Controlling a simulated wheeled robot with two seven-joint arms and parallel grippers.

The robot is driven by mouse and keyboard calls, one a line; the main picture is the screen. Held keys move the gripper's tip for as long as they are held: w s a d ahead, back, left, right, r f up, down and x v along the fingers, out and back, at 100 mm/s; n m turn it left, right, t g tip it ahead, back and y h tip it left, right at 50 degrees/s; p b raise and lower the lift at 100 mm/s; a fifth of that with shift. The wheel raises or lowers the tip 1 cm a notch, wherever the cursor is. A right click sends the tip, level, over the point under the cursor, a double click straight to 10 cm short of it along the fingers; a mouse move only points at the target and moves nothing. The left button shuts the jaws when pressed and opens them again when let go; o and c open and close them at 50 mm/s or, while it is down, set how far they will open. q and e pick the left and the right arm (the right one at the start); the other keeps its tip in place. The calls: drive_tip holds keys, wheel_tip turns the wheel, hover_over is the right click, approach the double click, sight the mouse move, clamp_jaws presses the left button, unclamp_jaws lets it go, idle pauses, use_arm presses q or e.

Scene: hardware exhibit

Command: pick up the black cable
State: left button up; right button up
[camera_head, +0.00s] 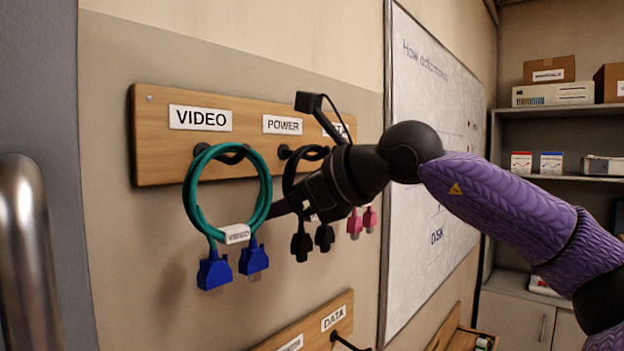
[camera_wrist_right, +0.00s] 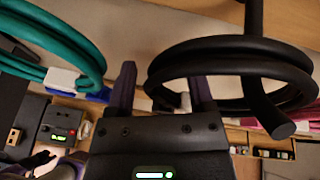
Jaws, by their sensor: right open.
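The black cable (camera_head: 289,180) hangs as a coil on a hook under the POWER label, with its two black plugs (camera_head: 301,246) below. My right gripper (camera_head: 281,208) reaches in from the right, and its hand and wrist hide much of the coil. In the right wrist view, the gripper (camera_wrist_right: 163,88) is open, with its fingers apart. The left side of the black coil (camera_wrist_right: 235,55) shows between and beyond the two fingers. I cannot tell whether a finger touches it. My left gripper is not in view.
A teal cable (camera_head: 188,190) with blue plugs hangs close on the left, under VIDEO. Pink plugs (camera_head: 355,223) hang to the right. The wooden board (camera_head: 160,160) holds the hooks. A lower board (camera_head: 310,328) has another hook. A whiteboard (camera_head: 425,110) is on the right.

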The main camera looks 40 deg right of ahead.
drive_tip(key=shift+w+a+f, duration=0.1)
drive_tip(key=shift+w+f, duration=0.1)
drive_tip(key=shift+w, duration=0.25)
drive_tip(key=shift+s, duration=0.15)
drive_tip(key=shift+c, duration=1)
clamp_jaws()
